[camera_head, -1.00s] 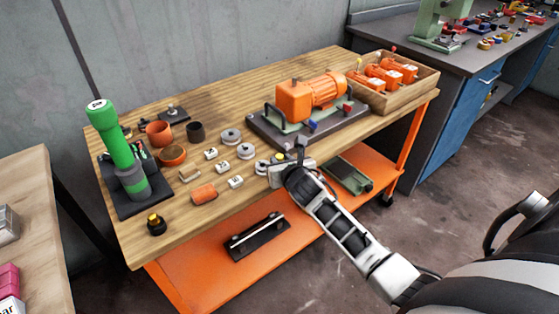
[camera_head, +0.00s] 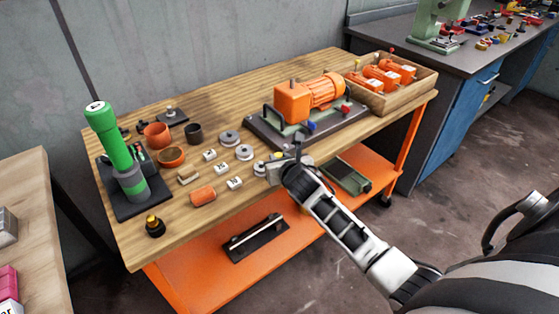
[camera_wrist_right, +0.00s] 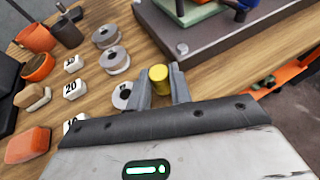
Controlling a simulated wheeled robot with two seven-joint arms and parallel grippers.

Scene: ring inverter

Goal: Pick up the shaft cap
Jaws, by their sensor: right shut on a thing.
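A small yellow cylindrical piece, which I take to be the shaft cap (camera_wrist_right: 158,76), stands between the fingers of my right gripper (camera_wrist_right: 163,92) in the right wrist view. The fingers are closed on its sides, and its round yellow top shows above them. In the head view my right gripper (camera_head: 284,160) is low over the front edge of the wooden bench, in front of the orange motor's base plate. There the cap is mostly hidden by the gripper. My left gripper is not in view.
A green tool stand (camera_head: 119,150) is far left; a wooden crate (camera_head: 392,102) is right.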

